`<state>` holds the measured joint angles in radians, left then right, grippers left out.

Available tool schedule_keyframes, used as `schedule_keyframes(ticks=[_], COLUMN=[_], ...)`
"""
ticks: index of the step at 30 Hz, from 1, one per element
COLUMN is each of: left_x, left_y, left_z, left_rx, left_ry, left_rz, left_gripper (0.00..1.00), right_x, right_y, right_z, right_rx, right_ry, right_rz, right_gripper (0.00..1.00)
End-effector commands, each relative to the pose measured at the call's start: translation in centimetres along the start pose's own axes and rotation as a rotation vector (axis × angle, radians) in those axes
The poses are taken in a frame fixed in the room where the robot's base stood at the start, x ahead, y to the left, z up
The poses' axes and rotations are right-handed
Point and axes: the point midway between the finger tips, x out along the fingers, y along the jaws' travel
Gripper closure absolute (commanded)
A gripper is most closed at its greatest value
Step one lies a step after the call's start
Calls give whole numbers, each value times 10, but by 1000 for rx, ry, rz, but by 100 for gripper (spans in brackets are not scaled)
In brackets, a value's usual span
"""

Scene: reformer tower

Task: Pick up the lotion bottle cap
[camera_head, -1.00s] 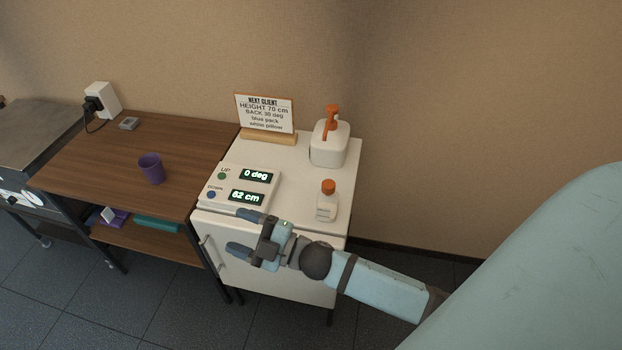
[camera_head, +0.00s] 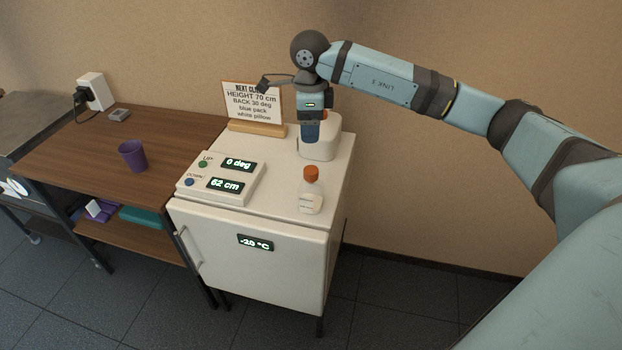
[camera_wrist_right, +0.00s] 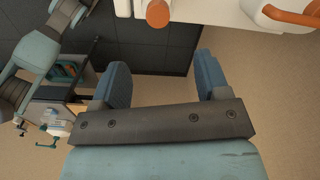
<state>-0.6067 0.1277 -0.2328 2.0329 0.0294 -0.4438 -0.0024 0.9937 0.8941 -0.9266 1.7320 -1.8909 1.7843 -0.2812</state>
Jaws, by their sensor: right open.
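A small white bottle (camera_head: 311,203) with an orange cap (camera_head: 311,173) stands upright near the front right of the white cabinet top. The cap also shows at the top edge of the right wrist view (camera_wrist_right: 158,13). My right gripper (camera_head: 311,137) points down above the cabinet top, behind the small bottle in the head view, and covers part of a larger white container (camera_head: 325,150). In the right wrist view its two blue fingers are apart with nothing between them (camera_wrist_right: 163,75). The cap lies beyond the fingertips, not touching them. My left gripper is not in view.
A control box (camera_head: 221,178) with two displays sits on the left of the cabinet top (camera_head: 272,205). A sign (camera_head: 252,104) stands at the back. The larger container's orange part (camera_wrist_right: 290,15) shows in the wrist view. A purple cup (camera_head: 132,155) stands on the wooden table.

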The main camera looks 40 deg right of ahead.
Motion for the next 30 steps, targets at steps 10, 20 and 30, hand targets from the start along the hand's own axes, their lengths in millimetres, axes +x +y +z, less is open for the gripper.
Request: schedule_keyframes(ticks=[10, 20, 30], left_x=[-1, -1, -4], left_y=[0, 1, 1], left_z=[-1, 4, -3], left_rx=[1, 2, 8], left_ry=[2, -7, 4], left_rz=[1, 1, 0], left_gripper=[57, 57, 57], right_x=[62, 87, 132], right_y=[0, 1, 4], right_z=[-2, -2, -2], right_rx=[2, 0, 1], right_ry=[8, 7, 7], right_rz=[-1, -1, -1], right_gripper=[31, 31, 31])
